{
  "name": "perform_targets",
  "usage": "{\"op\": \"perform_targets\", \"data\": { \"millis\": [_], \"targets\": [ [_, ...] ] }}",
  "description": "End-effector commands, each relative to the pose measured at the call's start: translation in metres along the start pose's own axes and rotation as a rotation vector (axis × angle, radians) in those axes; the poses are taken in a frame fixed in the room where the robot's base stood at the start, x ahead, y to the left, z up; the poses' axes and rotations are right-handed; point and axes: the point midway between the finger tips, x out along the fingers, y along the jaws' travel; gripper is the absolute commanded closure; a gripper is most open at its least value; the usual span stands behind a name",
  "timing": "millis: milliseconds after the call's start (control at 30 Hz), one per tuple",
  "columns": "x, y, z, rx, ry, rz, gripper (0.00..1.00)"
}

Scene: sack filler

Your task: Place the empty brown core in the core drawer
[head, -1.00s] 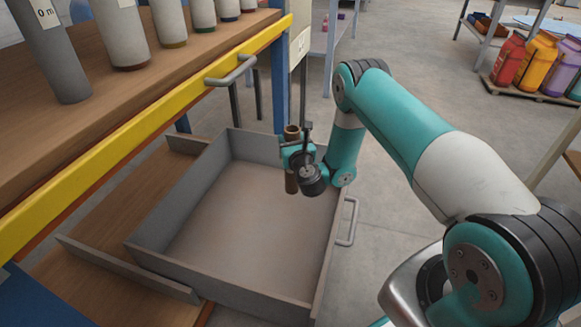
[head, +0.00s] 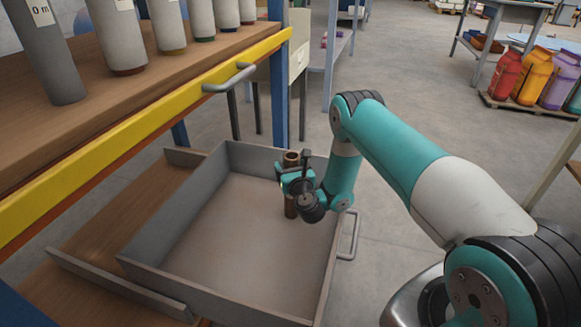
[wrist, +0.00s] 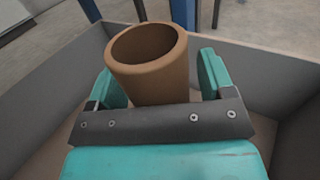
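The brown core (head: 291,207) is a hollow tube standing about upright inside the open grey core drawer (head: 245,308), near its back right corner. Its lower end appears to be at the drawer floor. My gripper (head: 292,182) is around the core at its upper part. In the wrist view the core (wrist: 150,75) shows its empty open top between the two teal fingers of my gripper (wrist: 160,85). A gap shows between the core and the right finger, and a narrow one at the left, so the fingers look open. The core's lower part is hidden there.
The drawer floor left and front of the core is bare. A shelf with a yellow edge (head: 150,115) and several grey rolls (head: 50,65) stands above at the left. Coloured sacks (head: 535,75) sit on a pallet at the far right.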

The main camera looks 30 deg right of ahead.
Motion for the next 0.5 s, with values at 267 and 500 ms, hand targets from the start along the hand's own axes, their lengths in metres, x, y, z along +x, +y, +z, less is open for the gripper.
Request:
{"op": "perform_targets", "data": {
  "millis": [267,500],
  "targets": [
    [0.0,0.0,0.0027,0.0,0.0,0.0,0.25],
    [-0.0073,0.0013,-0.0021,-0.003,0.004,-0.003,0.25]
  ]
}}
